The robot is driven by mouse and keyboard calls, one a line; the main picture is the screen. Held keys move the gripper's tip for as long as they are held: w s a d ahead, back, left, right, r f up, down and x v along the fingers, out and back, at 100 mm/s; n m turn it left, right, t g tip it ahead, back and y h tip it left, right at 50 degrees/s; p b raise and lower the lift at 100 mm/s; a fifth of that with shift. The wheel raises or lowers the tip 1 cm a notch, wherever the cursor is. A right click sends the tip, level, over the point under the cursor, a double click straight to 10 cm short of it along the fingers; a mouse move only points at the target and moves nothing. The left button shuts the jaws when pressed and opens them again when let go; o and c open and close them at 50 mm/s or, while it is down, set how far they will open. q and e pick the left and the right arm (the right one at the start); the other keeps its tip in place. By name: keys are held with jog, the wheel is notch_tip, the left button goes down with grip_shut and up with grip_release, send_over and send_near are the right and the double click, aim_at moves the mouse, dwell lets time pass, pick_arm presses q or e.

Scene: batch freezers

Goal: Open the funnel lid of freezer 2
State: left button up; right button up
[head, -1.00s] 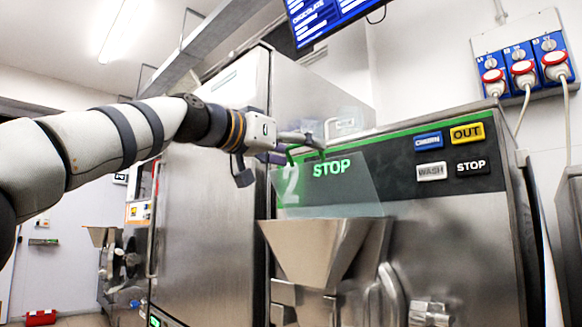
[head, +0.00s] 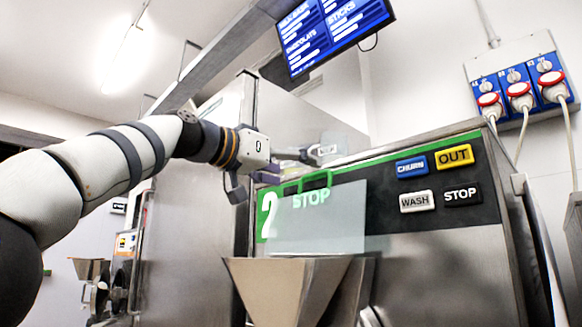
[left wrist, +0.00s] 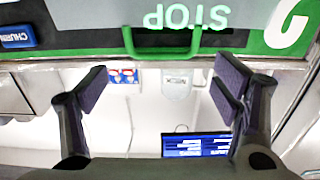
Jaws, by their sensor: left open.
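Freezer 2 (head: 445,265) is a steel machine with a green-edged dark front panel, a white "2" and "STOP" lettering. Its clear funnel lid (head: 318,225) stands roughly upright in front of the panel, above the steel funnel (head: 285,285). A green handle (head: 317,181) is at the lid's top edge; it also shows in the left wrist view (left wrist: 163,50). My left gripper (head: 325,153) is open and empty, just above the handle. In the left wrist view its fingers (left wrist: 160,68) are spread with the handle beyond their tips, apart from them. My right gripper is not in view.
CHURN (head: 411,166), OUT (head: 454,157), WASH (head: 416,201) and STOP (head: 462,194) buttons are on the panel's right. A tall steel cabinet (head: 195,235) stands at left behind my arm. A blue screen (head: 335,30) hangs above.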

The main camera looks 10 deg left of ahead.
pick_arm(q)
jog(key=v, duration=1.2)
jog(key=shift+a, duration=0.1)
